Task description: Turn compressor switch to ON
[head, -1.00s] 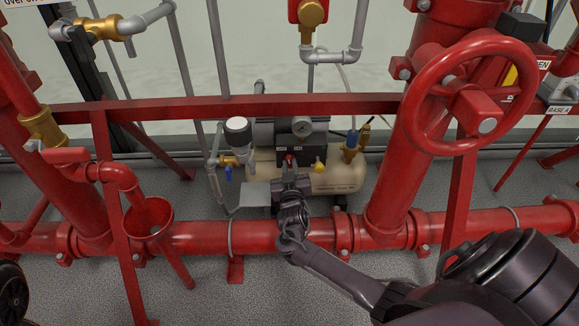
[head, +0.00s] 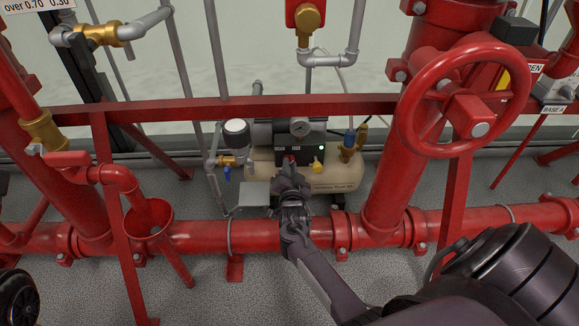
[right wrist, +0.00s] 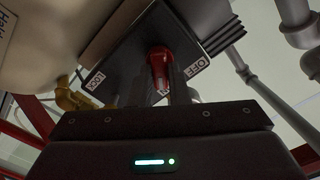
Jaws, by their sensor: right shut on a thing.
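The compressor (head: 335,176) is a tan tank with a dark control box on top, behind the red horizontal pipe. Its red switch (head: 289,160) is on the front of the box. In the right wrist view the red switch (right wrist: 160,62) stands out from a dark plate with an OFF label to its right and another label at its left. My right gripper (head: 290,172) is at the switch, its fingers shut on it. The fingers hide part of the switch, and I cannot read its exact setting. A small green light (head: 321,147) glows on the box. My left gripper is not in view.
A red horizontal rail (head: 220,109) crosses above the compressor. A thick red pipe (head: 260,236) runs low in front, beneath my right arm. A large red handwheel (head: 468,95) stands at the right. A white-topped valve (head: 236,140) is left of the switch.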

